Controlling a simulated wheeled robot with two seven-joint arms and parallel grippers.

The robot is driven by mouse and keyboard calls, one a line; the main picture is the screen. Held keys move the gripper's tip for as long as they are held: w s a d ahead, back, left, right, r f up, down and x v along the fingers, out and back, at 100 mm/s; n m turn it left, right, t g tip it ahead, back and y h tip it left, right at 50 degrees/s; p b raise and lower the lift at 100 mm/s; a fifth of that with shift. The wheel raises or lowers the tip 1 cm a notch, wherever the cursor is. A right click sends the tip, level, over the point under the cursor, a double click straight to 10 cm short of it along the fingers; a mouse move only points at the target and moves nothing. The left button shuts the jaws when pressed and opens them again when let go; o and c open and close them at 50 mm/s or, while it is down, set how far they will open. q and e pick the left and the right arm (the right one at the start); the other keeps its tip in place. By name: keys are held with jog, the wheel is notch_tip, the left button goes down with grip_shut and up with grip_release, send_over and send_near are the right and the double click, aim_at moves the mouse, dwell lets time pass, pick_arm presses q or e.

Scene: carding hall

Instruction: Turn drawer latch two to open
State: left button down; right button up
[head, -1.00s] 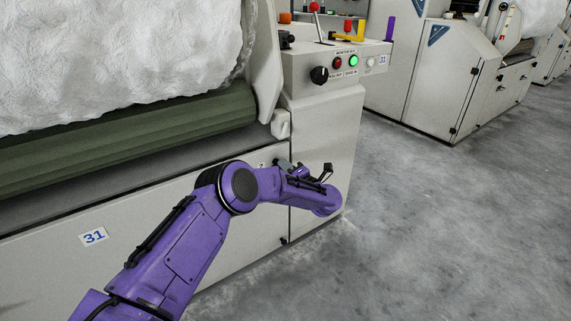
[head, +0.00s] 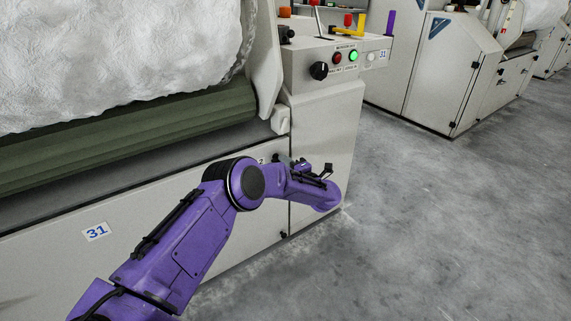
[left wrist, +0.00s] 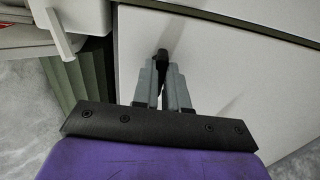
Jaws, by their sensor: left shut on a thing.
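Drawer latch two is a small black latch (left wrist: 161,55) on the pale front panel of the machine. In the left wrist view it stands between the grey fingertips of my left gripper (left wrist: 160,72), which is shut on it. In the head view my left gripper (head: 281,159) is at the panel's upper right part, mostly hidden behind my purple wrist. The latch itself cannot be made out there. A small number label (head: 262,161), partly hidden, is just left of the gripper. My right gripper is not in view.
A control box (head: 330,60) with a black knob and lit buttons sits above right. Grey floor (head: 430,220) is clear at right.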

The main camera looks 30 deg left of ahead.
pick_arm(q)
jog(key=c, duration=1.2)
grip_release()
jog(key=shift+o, duration=0.2)
jog(key=shift+d, duration=0.1)
jog(key=p+v, duration=0.2)
jog(key=v, duration=0.8)
jog(key=shift+s+d+p, duration=0.15)
jog(key=shift+p, duration=0.15)
jog(key=shift+f, duration=0.1)
